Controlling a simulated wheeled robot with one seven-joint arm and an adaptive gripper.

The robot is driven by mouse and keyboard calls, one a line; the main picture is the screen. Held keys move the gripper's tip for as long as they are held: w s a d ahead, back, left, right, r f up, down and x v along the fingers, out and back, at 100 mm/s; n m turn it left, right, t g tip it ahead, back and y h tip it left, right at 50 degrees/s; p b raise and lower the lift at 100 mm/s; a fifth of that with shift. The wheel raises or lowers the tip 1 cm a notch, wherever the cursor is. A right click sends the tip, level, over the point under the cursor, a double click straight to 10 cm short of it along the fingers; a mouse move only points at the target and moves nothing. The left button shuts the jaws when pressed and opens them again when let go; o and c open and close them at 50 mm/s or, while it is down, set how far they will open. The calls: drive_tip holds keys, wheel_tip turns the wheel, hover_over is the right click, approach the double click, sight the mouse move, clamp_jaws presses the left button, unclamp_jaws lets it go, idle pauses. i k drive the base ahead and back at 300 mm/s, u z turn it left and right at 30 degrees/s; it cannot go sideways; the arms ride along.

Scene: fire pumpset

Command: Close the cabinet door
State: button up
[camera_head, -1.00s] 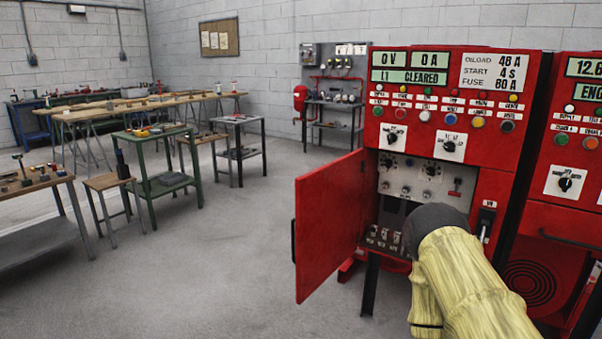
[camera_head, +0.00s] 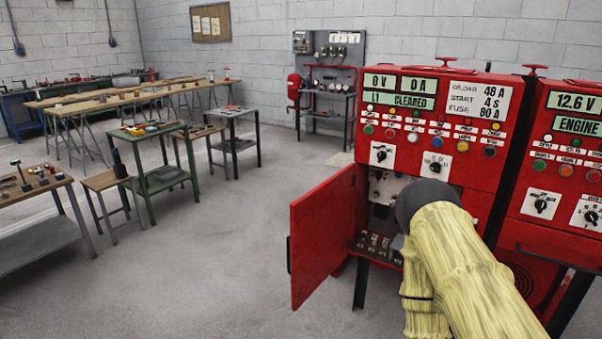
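The red cabinet door (camera_head: 322,237) stands wide open, swung out to the left of the red pump control cabinet (camera_head: 437,85). Its dark handle (camera_head: 289,254) is on the door's free left edge. Inside the open cabinet (camera_head: 381,217) I see a grey panel with switches and a row of small parts at the bottom. My arm, in a yellow sleeve with a dark rounded end, reaches from the lower right in front of the opening and hides part of it. My gripper is hidden behind the arm, so its fingers do not show.
A second red panel (camera_head: 564,150) adjoins on the right. Several workbenches, including a green one (camera_head: 160,172), stand to the left, and a grey tool stand (camera_head: 325,80) is by the back wall. The grey floor (camera_head: 230,260) left of the door is clear.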

sight(318, 240)
drive_tip(key=u, duration=1.5)
drive_tip(key=i, duration=2.4)
drive_tip(key=z, duration=3.25)
drive_tip(key=k, duration=0.2)
drive_tip(key=u, duration=0.05)
